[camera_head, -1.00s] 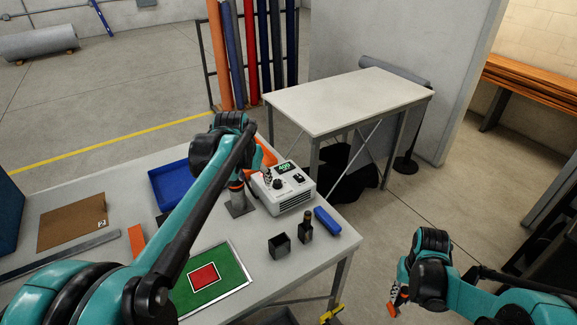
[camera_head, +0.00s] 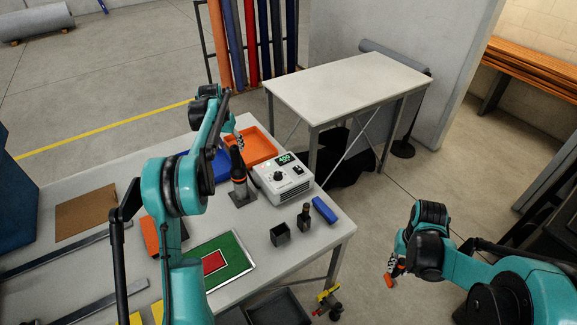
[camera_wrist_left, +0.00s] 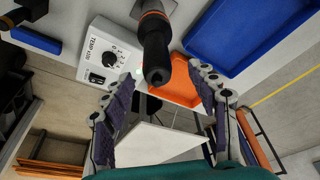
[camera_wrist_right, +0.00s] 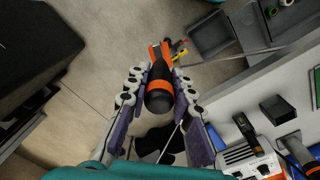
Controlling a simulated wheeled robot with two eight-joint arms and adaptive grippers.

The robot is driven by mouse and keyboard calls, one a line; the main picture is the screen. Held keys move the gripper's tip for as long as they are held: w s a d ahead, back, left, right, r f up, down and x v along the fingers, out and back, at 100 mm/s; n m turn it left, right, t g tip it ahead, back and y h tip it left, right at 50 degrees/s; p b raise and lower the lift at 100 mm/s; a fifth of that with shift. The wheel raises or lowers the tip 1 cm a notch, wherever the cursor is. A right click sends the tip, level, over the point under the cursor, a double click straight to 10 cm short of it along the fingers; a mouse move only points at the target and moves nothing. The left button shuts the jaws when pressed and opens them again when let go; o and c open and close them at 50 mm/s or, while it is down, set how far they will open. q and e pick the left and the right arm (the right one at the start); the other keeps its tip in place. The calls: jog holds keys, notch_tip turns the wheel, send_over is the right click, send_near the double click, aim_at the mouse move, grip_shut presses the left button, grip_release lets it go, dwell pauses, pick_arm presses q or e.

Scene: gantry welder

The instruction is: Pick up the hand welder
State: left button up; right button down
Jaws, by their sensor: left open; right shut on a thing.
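The hand welder (camera_head: 238,170), a black tool with an orange ring, stands upright in its grey holder on the work table, left of the white TEMP control box (camera_head: 283,178). My left gripper (camera_head: 238,140) is open just behind and above it. In the left wrist view the welder (camera_wrist_left: 156,45) points its dark end between the open fingers (camera_wrist_left: 166,100); I cannot tell whether they touch it. My right gripper (camera_head: 392,272) is off the table at the right. In the right wrist view it is shut on an orange-and-black tool (camera_wrist_right: 158,88).
An orange tray (camera_head: 262,148) and a blue tray (camera_head: 190,155) lie behind the welder. A green mat (camera_head: 238,262) lies nearer. A second table (camera_head: 350,85) stands beyond.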

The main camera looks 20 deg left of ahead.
aim_at(232, 148)
pick_arm(q)
jog(key=x, duration=0.5)
jog(key=shift+w, duration=0.1)
jog(key=x, duration=0.5)
jog(key=shift+d+f+p, duration=0.15)
jog(key=shift+f+p, duration=0.05)
jog(key=shift+p, duration=0.2)
jog(key=shift+r, duration=0.1)
grip_shut()
